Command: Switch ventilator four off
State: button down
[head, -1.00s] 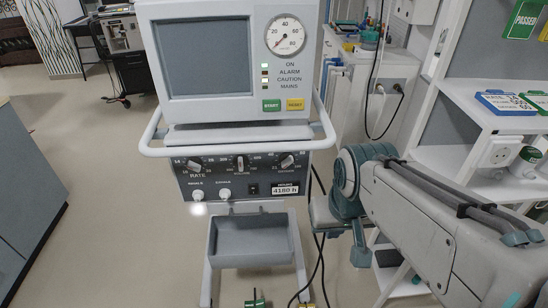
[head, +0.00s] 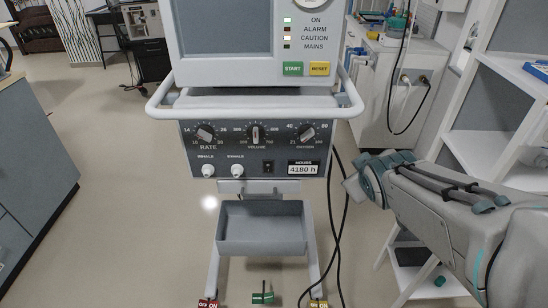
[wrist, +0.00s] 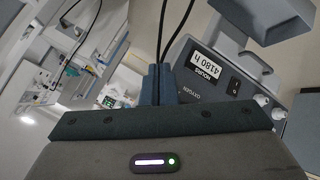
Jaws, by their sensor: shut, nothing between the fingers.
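A ventilator stands ahead in the head view, its screen housing (head: 350,72) cut off at the top. Green START (head: 292,69) and yellow RESET (head: 320,69) buttons sit below the lamps. The dark control panel (head: 222,153) has three knobs, and a small black rocker switch (head: 268,167) beside the "4180 h" label. The switch also shows in the wrist view (wrist: 233,87). No ventilator number is readable. My gripper (wrist: 157,72) is shut and empty, apart from the panel and left of it in the wrist view.
A white rail (head: 255,112) runs round the ventilator's front above the panel. A grey tray (head: 262,236) hangs below, with dark cables (head: 345,215) beside it. A grey cabinet (head: 35,160) stands left and white shelving (head: 490,140) right.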

jog(key=w+a+f+n+t+y+b, duration=0.55)
jog(key=f+n+b, duration=0.25)
jog(key=n+b, duration=0.35)
jog(key=s+a+f+n+g+y+b, duration=0.1)
jog(key=s+a+f+n+y+b, duration=0.2)
jog(key=a+f+n+y+b, duration=0.2)
jog(key=a+n+y+b, duration=0.1)
jog(key=n+y+b, duration=0.2)
jog(key=n+y, duration=0.1)
jog(key=shift+s+a+f+n, duration=0.15)
jog(key=shift+a+n, duration=0.05)
jog(key=shift+n, duration=0.35)
jog(key=shift+a+g+y, duration=0.1)
jog(key=shift+g+y, duration=0.15)
jog(key=p, duration=0.6)
send_near(264, 165)
jog(key=shift+f+x, duration=0.1)
jog(key=shift+x, duration=1.35)
jog(key=shift+f+x, duration=0.15)
jog(key=shift+x, duration=1.25)
